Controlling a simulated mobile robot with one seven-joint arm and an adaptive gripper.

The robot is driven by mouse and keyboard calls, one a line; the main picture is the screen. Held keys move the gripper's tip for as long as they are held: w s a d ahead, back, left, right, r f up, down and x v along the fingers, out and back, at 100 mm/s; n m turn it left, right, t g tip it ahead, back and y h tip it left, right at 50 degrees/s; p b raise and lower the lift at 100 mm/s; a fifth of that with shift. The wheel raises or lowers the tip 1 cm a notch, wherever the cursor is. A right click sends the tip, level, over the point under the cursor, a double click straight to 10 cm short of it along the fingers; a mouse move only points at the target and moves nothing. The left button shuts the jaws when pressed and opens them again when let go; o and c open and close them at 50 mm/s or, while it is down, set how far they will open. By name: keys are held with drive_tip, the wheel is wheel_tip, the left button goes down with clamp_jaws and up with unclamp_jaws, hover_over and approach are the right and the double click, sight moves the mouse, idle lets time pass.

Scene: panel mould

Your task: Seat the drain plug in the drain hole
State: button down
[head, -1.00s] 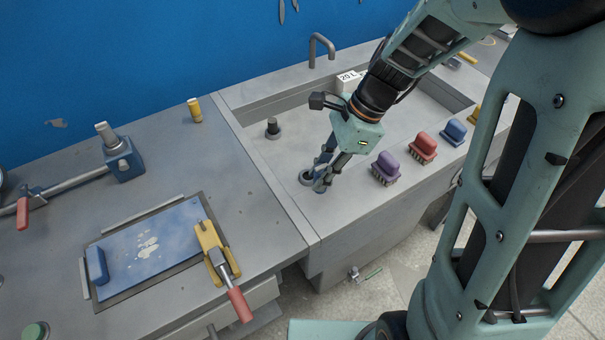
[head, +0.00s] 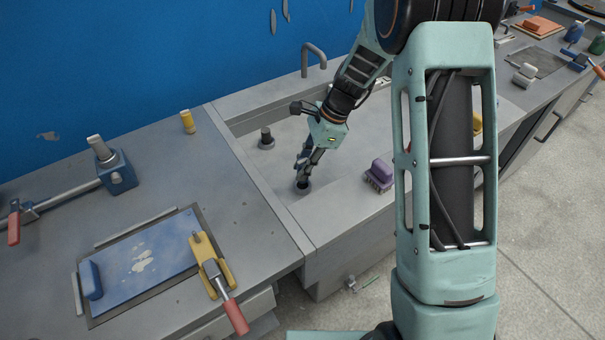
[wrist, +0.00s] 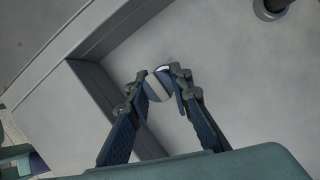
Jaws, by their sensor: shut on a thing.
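In the wrist view my gripper (wrist: 163,85) is shut on a small round blue piece with a pale band, apparently the drain plug (wrist: 158,87). The fingers cover the plug's sides.
A tap (head: 313,58) rises behind. A purple brush (head: 379,174) sits on the front ledge. The sink wall (wrist: 95,90) is near the fingers.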

drive_tip(key=shift+w+f, duration=0.15)
drive_tip(key=shift+f, duration=1.55)
drive_tip(key=shift+f, duration=0.15)
drive_tip(key=c, duration=1.7)
unclamp_jaws()
drive_tip(key=shift+c, duration=0.2)
drive_tip(key=shift+r, duration=0.3)
drive_tip(key=v, duration=1.1)
drive_tip(key=shift+d+r, duration=0.2)
drive_tip(key=shift+r, duration=0.1)
drive_tip(key=shift+w, duration=0.15)
